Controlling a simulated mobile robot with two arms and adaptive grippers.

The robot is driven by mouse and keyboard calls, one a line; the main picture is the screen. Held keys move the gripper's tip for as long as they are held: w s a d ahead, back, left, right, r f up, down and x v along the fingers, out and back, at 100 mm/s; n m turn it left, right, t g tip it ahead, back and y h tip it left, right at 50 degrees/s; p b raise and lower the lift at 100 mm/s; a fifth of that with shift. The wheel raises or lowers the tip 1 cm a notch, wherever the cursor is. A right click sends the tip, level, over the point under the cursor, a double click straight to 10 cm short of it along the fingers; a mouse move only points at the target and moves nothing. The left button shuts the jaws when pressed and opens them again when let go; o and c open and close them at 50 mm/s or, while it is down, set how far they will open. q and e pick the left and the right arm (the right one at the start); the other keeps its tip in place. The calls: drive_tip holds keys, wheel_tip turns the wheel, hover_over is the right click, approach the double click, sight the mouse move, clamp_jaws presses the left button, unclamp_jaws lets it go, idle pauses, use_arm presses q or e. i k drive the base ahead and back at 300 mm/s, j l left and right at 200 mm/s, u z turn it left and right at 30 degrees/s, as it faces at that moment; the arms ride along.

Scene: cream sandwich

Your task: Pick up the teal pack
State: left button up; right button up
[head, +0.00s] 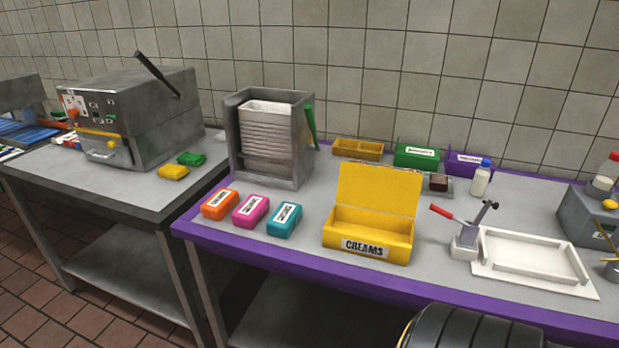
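The teal pack (284,220) lies flat on the grey tabletop near the purple front edge, with a white label on top. It is the rightmost of three packs in a row, beside the pink pack (251,210). The orange pack (220,204) is at the left end of the row. No gripper touches the teal pack. Neither of my grippers shows in the head view. A dark rounded part, which may be mine, shows at the bottom right.
An open yellow box (368,219) labelled CREAMS stands right of the teal pack. A grey dispenser (270,140) stands behind the packs. A white tray (530,257) lies farther right. The purple table edge (330,277) runs in front. A grey machine (140,118) stands on the left table.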

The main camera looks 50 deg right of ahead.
sight(281, 223)
drive_tip(key=z, duration=1.3)
